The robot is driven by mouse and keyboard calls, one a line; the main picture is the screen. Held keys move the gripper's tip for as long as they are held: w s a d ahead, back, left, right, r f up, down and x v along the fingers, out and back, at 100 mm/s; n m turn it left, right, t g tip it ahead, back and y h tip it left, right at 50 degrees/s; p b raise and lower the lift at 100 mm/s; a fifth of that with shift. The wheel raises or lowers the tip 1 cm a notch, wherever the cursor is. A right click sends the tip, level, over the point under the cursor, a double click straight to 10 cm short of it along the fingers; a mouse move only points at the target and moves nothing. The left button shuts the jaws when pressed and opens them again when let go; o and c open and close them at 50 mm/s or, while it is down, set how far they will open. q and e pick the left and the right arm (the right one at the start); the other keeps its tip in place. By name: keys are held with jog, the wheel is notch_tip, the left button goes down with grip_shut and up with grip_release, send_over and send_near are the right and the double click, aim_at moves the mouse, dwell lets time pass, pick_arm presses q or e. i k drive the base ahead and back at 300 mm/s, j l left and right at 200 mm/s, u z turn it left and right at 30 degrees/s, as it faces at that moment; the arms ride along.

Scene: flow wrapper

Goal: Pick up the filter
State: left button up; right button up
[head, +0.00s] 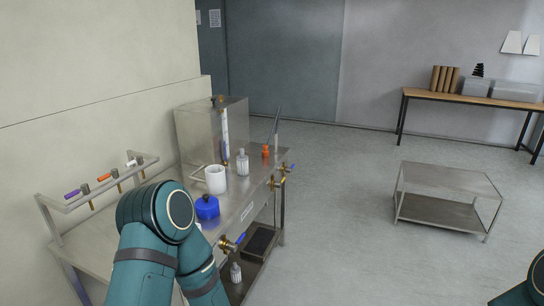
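I cannot tell for certain which object is the filter. A ribbed whitish piece (242,162) stands upright on the steel bench (237,214), and a similar ribbed piece (236,272) stands on its lower shelf. An orange fitting (265,151), a white cup (216,180) and a blue-lidded container (207,207) are also on the bench top. My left arm reaches over the near part of the bench, but its gripper does not show. Only a bit of my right arm shows at the bottom right corner; its gripper is out of view.
A steel box (210,131) stands at the bench's back. A rail with coloured valve handles (104,178) runs along the left. Brass valves (230,245) stick out from the bench's right edge. A low steel table (452,181) stands right, with clear floor (335,210) between.

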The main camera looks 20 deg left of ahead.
aim_at(243, 161)
jog(key=i+l+u, duration=0.1)
jog(key=i, duration=1.4)
